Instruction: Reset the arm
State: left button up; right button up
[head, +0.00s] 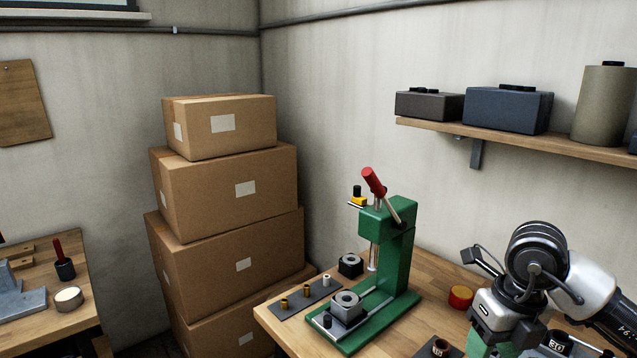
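A green press (397,255) stands on the wooden workbench. Its lever arm has a red grip (373,181) and tilts up and to the left from the top of the press. Its steel ram (374,256) hangs above a grey block with a round ring (347,306) on the base. My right arm comes in from the right, and its gripper end (494,318) is over the bench, right of the press and apart from it. Its fingertips cannot be made out. My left gripper is not in view.
A dark strip with small brass and pale bushings (303,294) lies left of the press. A black block (350,265) and a red-and-yellow round piece (460,296) are nearby. Stacked cardboard boxes (222,192) stand behind left. A shelf (516,143) hangs behind right.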

jog(key=s+a+f+n+g+y, duration=0.1)
jog(key=s+a+n+y, duration=0.15)
jog(key=a+y, duration=1.05)
jog(key=a+r+m+t+y, duration=0.7)
jog(key=m, duration=0.1)
jog(key=w+d+f+m+t+h, duration=0.25)
jog(key=d+m+t+h, duration=0.25)
jog(key=m+t+h, duration=0.45)
jog(key=w+d+f+m+t+h, duration=0.1)
jog(key=d+f+m+t+h, duration=0.45)
jog(key=m, duration=0.75)
jog(key=s+d+f+m+g+h, duration=0.35)
jog(key=f+m+g+h, duration=0.2)
jog(key=f, duration=0.25)
jog(key=s+d+f+m+g, duration=0.2)
jog(key=s+f+g, duration=1)
jog(key=s+f, duration=0.45)
notch_tip(320, 180, down, 24)
jog(key=s+g, duration=0.2)
jog(key=s+d+f+b, duration=0.1)
jog(key=s+d+f, duration=0.1)
jog(key=s+f, duration=1.4)
jog(key=shift+d+f+g+h, duration=0.2)
jog(key=shift+f+g+h, duration=0.15)
jog(key=shift+f, duration=0.2)
